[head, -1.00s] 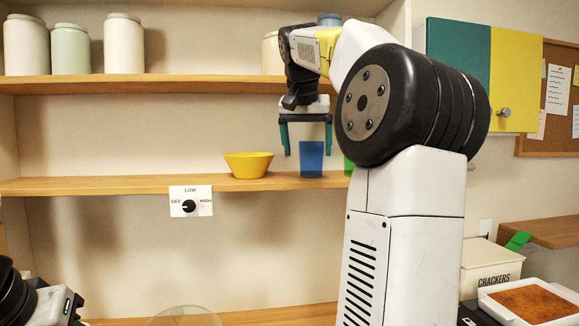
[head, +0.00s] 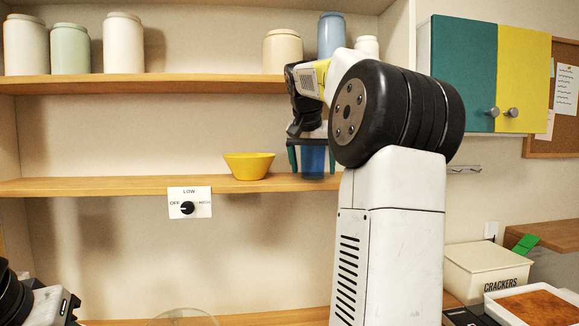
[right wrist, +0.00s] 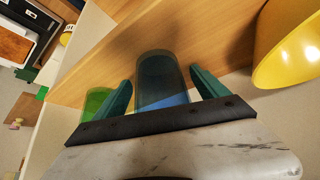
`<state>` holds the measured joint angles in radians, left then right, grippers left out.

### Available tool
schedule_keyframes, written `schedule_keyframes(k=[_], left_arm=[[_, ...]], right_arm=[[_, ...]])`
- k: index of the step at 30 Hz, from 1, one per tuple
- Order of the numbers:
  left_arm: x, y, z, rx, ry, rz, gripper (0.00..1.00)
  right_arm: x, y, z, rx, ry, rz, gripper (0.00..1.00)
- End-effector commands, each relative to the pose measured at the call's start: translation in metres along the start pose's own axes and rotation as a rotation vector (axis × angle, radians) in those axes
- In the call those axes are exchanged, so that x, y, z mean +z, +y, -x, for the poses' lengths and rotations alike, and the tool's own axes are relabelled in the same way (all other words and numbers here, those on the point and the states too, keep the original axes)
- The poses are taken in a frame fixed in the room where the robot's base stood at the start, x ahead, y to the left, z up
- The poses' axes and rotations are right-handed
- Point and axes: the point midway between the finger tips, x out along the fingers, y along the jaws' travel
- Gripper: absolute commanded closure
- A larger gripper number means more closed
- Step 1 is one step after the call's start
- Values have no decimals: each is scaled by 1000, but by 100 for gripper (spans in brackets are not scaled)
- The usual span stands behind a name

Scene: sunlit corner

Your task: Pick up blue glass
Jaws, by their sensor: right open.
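The blue glass (head: 313,162) stands on the lower shelf in the head view, partly behind my right gripper. My right gripper (head: 312,172) is lowered over it, with its teal fingers apart on either side of the glass. In the right wrist view, the blue glass (right wrist: 163,82) lies between the two open fingers of the right gripper (right wrist: 158,88). A gap shows between the glass and each finger. Part of my left arm shows at the lower left of the head view, but its gripper fingers are not in view.
A yellow bowl (head: 248,166) stands on the shelf left of the glass. A green glass (right wrist: 97,102) is close beside the gripper in the right wrist view. Jars, including a blue jar (head: 331,37), line the upper shelf (head: 190,84) above my arm.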

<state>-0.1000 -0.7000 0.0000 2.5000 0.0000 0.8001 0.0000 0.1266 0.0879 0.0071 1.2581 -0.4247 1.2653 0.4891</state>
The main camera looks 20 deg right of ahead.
Motion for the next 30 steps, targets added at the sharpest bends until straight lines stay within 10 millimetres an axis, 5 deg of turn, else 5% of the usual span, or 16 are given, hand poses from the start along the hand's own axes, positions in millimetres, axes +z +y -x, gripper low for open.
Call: schedule_keyframes(k=[3,15,24,30], left_arm=[[0,0,0,0,0,0,64],[0,0,0,0,0,0,64],[0,0,0,0,0,0,64],[0,0,0,0,0,0,64]], right_arm=[[0,0,0,0,0,0,19],[0,0,1,-1,2,0,92],[-2,-1,3,-2,2,1,92],[15,0,14,-2,3,1,92]])
